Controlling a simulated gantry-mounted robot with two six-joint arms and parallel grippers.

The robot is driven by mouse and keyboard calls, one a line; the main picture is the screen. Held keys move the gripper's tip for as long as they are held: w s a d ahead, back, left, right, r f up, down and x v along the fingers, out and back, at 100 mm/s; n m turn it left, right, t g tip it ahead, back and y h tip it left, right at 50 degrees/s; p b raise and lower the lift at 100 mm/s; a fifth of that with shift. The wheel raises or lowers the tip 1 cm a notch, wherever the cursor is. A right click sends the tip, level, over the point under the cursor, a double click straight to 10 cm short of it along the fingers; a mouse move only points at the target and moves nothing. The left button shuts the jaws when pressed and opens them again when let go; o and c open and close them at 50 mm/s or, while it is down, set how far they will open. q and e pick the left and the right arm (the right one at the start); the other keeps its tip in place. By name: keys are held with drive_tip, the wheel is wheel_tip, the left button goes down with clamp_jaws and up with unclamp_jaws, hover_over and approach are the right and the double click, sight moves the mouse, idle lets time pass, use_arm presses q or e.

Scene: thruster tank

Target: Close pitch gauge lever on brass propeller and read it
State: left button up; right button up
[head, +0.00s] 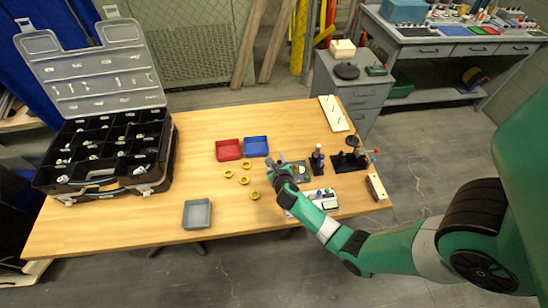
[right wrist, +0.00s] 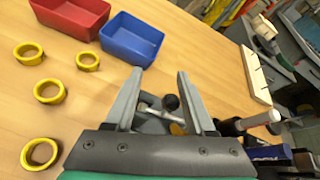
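My right gripper (head: 276,168) is over the table, right of the yellow rings. In the right wrist view its fingers (right wrist: 160,75) stand apart with nothing clearly held. Between and beyond them is a small metal lever with a black knob (right wrist: 170,102), which I take for the gauge lever. A small brass-coloured piece (right wrist: 177,129) shows below the knob; it may be part of the propeller. The fixture (head: 301,172) around it is partly hidden by the gripper. I cannot tell the lever's position or any reading. My left gripper is in neither view.
Several yellow rings (head: 254,195), a red bin (head: 229,150), a blue bin (head: 256,146) and a grey tray (head: 197,213) lie left of the gripper. Upright tools (head: 317,160) stand close on its right. An open black case (head: 105,150) fills the table's left end. The front middle is clear.

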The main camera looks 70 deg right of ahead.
drive_tip(key=p+v, duration=0.3)
drive_tip(key=v, duration=0.7)
drive_tip(key=shift+s+a+p, duration=0.2)
drive_tip(key=shift+p, duration=0.15)
drive_tip(key=shift+w+a+r, duration=0.1)
drive_tip(key=shift+r, duration=0.05)
